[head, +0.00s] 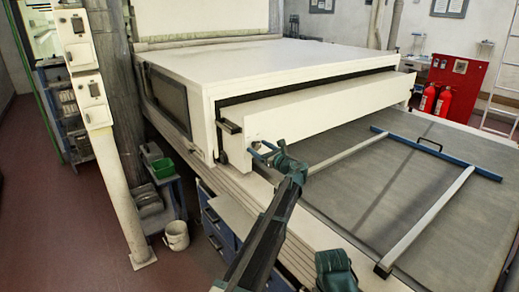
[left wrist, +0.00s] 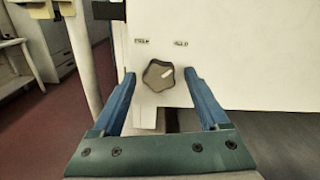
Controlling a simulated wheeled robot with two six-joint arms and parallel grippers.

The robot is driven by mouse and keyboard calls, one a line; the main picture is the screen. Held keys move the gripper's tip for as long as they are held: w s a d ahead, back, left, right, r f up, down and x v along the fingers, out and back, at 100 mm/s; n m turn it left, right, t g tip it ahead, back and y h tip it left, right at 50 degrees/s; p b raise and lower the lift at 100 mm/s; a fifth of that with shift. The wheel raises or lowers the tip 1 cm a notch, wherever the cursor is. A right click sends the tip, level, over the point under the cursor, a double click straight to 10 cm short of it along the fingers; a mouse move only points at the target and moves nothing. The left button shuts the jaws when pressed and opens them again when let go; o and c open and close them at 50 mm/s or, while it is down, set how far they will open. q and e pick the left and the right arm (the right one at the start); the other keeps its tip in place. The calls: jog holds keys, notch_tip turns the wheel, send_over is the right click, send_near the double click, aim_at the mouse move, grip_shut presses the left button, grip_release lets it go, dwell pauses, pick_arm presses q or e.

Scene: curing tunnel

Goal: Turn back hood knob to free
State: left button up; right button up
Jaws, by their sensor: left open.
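The hood knob (left wrist: 159,76) is a dark grey-brown, lobed knob on the white end face of the hood (left wrist: 230,50). A pale pointer mark on it points to the upper right. Two small labels sit above it, one at upper left and one at upper right, too blurred to read. My left gripper (left wrist: 159,82) is open, its blue fingers on either side of the knob with small gaps showing. In the head view my left gripper (head: 263,149) is at the left end of the hood (head: 320,107); the knob is not clearly seen there.
A flat grey bed (head: 415,200) with a blue-and-white frame (head: 437,155) lies right of my left arm. A black handle (head: 229,126) juts from the housing near the gripper. A post with boxes (head: 110,170) and a white bucket (head: 175,235) stand left.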

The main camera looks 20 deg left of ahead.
pick_arm(q)
grip_shut()
dwell(0.3)
jog(key=n, duration=0.8)
jog(key=shift+d+n, duration=0.1)
jog(key=shift+n, duration=0.3)
jog(key=n, duration=0.4)
jog(key=shift+w+r, duration=0.1)
jog(key=n, duration=0.5)
dwell(0.3)
